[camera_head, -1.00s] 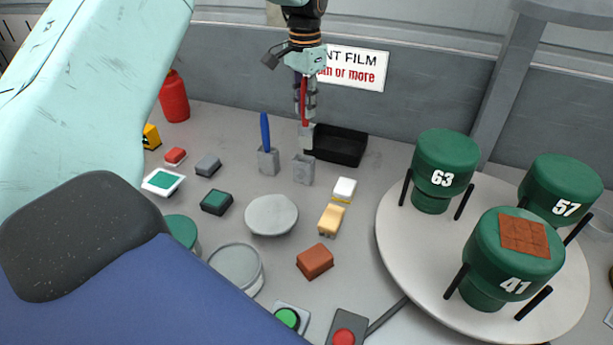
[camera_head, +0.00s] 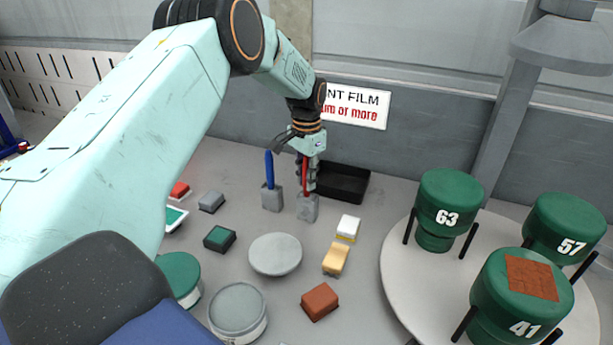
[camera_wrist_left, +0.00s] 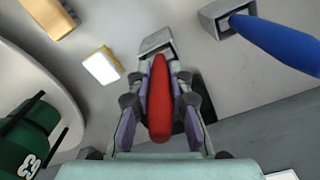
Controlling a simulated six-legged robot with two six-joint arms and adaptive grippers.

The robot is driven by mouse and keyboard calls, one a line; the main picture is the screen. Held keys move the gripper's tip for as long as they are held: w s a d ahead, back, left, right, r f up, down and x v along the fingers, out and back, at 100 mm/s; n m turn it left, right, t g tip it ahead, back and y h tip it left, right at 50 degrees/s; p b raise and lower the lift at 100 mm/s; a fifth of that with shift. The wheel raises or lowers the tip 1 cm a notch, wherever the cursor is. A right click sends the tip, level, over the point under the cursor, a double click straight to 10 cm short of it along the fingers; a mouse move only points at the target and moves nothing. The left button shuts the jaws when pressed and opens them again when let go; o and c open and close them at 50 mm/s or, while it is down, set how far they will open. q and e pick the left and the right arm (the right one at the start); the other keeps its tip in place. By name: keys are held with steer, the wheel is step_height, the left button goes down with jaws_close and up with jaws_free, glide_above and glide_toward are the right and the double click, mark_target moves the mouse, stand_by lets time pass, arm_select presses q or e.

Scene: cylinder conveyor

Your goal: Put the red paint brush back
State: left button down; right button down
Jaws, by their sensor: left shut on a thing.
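The red paint brush (camera_head: 305,178) stands upright in my left gripper (camera_head: 307,176). In the left wrist view the red handle (camera_wrist_left: 160,98) lies between the two fingers (camera_wrist_left: 160,105), which are shut on it. The grey holder (camera_head: 307,208) is directly under the gripper; it also shows in the left wrist view (camera_wrist_left: 155,42). The brush's lower end meets the holder's top and its bristles are hidden, seemingly inside the holder. A blue brush (camera_head: 269,166) stands in a second grey holder (camera_head: 272,198) just to the left. My right gripper is not in view.
A black tray (camera_head: 343,184) lies against the wall, close behind and right of the gripper. A white-and-yellow block (camera_head: 348,228) and a tan block (camera_head: 335,260) lie in front. A round turntable (camera_head: 402,285) with green numbered cylinders (camera_head: 449,205) is at right.

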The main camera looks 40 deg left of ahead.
arm_select(q)
steer(key=shift+d+f, duration=0.1)
steer(key=shift+d, duration=0.15)
steer(key=shift+w+a+f, duration=0.1)
steer(key=shift+f, duration=0.2)
steer(key=c, duration=1.4)
jaws_free()
steer(key=shift+a, duration=0.15)
steer(key=shift+o, duration=0.9)
steer(key=shift+d+r, duration=0.1)
steer(key=shift+d, duration=0.1)
steer(key=shift+a+b, duration=0.2)
steer(key=shift+b, duration=0.4)
step_height(320, 180, up, 7)
steer(key=shift+r, duration=0.5)
